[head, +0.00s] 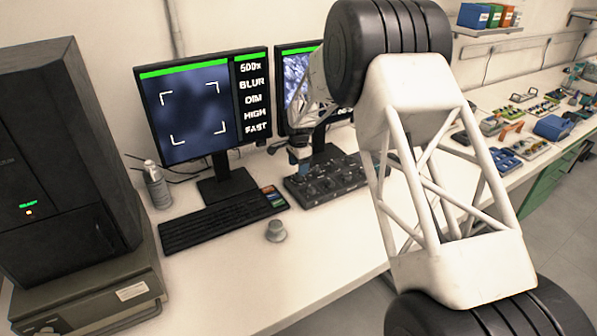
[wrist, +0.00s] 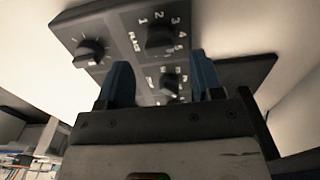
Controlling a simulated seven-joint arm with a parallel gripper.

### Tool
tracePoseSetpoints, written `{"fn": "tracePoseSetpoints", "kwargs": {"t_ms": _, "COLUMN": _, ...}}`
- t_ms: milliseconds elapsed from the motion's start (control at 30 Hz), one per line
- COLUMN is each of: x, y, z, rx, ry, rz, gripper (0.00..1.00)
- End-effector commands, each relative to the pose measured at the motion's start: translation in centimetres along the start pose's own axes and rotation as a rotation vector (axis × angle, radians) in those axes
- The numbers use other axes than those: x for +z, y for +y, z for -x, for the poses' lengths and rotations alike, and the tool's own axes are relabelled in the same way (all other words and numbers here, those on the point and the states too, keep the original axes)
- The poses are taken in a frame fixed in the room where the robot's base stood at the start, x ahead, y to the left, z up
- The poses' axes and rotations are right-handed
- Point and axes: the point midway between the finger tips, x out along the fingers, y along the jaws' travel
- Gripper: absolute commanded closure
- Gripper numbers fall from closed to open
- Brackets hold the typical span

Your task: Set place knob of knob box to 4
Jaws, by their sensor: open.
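The knob box (head: 325,186) is a dark panel on the desk in front of the monitors; it also fills the top of the wrist view (wrist: 115,62). In the wrist view the place knob (wrist: 160,39) is black, beside the word PLACE, with numbers 1 to 5 around it. I cannot tell which number it points to. A second knob (wrist: 170,81) shows between my fingers, and a third knob (wrist: 92,51) sits to the left. My gripper (wrist: 162,78) is open, its blue fingers apart with nothing held. In the head view my gripper (head: 299,157) is small above the box's back left part.
A monitor (head: 195,105) shows 500x, BLUR, DIM, HIGH, FAST; a second monitor (head: 297,70) stands close behind my arm. A keyboard (head: 215,220), a small grey knob-like object (head: 276,231) and a bottle (head: 157,186) are to the left. The front desk is mostly clear.

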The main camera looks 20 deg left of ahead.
Motion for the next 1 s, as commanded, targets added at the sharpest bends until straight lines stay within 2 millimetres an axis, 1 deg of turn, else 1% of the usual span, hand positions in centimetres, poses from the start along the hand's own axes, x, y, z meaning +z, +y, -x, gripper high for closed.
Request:
{"fn": "tracePoseSetpoints", "kwargs": {"t_ms": 33, "x": 0.0, "y": 0.0, "z": 0.8, "rx": -0.001, "ry": 0.0, "rz": 0.0, "gripper": 0.4}}
{"fn": "tracePoseSetpoints", "kwargs": {"t_ms": 100, "x": 0.0, "y": 0.0, "z": 1.7, "rx": -0.002, "ry": 0.001, "rz": 0.0, "gripper": 0.4}}
{"fn": "tracePoseSetpoints", "kwargs": {"t_ms": 300, "x": 0.0, "y": 0.0, "z": 3.4, "rx": -0.001, "ry": 0.0, "rz": 0.0, "gripper": 0.4}}
{"fn": "tracePoseSetpoints", "kwargs": {"t_ms": 433, "x": 0.0, "y": 0.0, "z": 3.9, "rx": 0.0, "ry": 0.0, "rz": 0.0, "gripper": 0.4}}
{"fn": "tracePoseSetpoints", "kwargs": {"t_ms": 833, "x": -0.1, "y": 0.1, "z": 4.1, "rx": -0.001, "ry": 0.0, "rz": 0.001, "gripper": 0.4}}
{"fn": "tracePoseSetpoints", "kwargs": {"t_ms": 933, "x": -0.3, "y": 0.6, "z": 4.6, "rx": -0.004, "ry": 0.001, "rz": 0.006, "gripper": 0.4}}
{"fn": "tracePoseSetpoints", "kwargs": {"t_ms": 1000, "x": -0.6, "y": 1.1, "z": 5.3, "rx": -0.006, "ry": 0.002, "rz": 0.012, "gripper": 0.4}}
